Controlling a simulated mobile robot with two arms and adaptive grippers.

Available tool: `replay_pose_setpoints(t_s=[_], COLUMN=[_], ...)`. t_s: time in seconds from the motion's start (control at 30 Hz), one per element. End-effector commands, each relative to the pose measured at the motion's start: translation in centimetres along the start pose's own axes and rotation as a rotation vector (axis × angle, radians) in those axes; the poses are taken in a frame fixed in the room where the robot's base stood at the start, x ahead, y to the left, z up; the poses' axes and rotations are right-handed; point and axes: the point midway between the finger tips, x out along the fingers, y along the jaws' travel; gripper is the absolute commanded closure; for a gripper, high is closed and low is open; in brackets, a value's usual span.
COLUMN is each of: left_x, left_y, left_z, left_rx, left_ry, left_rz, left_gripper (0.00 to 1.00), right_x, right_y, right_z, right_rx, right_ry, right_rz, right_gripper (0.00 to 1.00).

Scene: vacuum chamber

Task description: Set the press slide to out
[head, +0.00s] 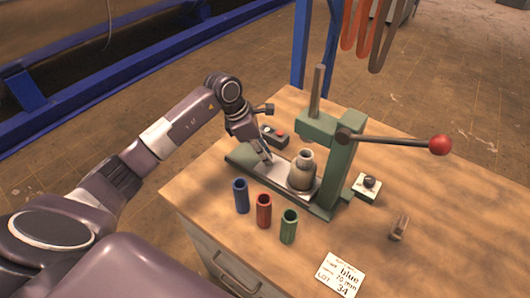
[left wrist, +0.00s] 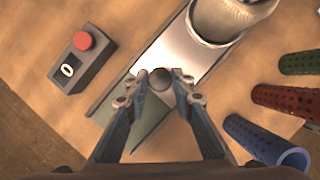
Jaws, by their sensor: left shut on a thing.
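The green press (head: 343,170) stands on the wooden table, with a lever ending in a red ball (head: 440,145). Its pale slide plate (head: 270,174) lies in the green rail, and bare rail (head: 243,155) shows at the left end. A beige vase-shaped part (head: 302,172) stands upright on the plate near the press column. My left gripper (head: 266,156) is low over the plate's outer end. In the left wrist view its fingers (left wrist: 160,82) are shut on a dark round knob (left wrist: 160,77) at the plate's end. My right gripper is not in view.
Blue (head: 241,196), red (head: 264,211) and green (head: 289,226) tubes stand in front of the rail. A box with a red button (left wrist: 83,41) sits behind it. A printed card (head: 340,275), a small block (head: 399,228) and a knobbed box (head: 367,187) lie to the right.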

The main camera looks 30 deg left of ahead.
Motion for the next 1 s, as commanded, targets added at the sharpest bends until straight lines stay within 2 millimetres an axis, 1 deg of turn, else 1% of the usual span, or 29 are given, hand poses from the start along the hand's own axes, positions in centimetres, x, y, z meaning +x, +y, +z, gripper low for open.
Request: replay_pose_setpoints(t_s=[0.23,0.37,0.47,0.8,1.0], left_x=[-0.1,-0.1,-0.3,-2.0,-2.9], left_y=[0.1,0.7,1.8,6.0,7.8], left_z=[0.0,-0.6,-1.6,-5.5,-7.1], left_rx=[0.0,-0.001,-0.003,-0.004,-0.003], left_ry=[-0.001,0.0,0.002,0.001,0.0], left_rz=[0.001,0.004,0.006,0.007,0.006], left_gripper=[1.0,1.0,1.0,1.0,1.0], right_x=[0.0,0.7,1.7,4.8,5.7], right_y=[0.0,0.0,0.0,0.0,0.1], right_z=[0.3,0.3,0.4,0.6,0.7], right_rx=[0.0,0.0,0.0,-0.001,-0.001], right_ry=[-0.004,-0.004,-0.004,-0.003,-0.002], right_rz=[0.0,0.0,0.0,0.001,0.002], right_gripper=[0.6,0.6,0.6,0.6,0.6])
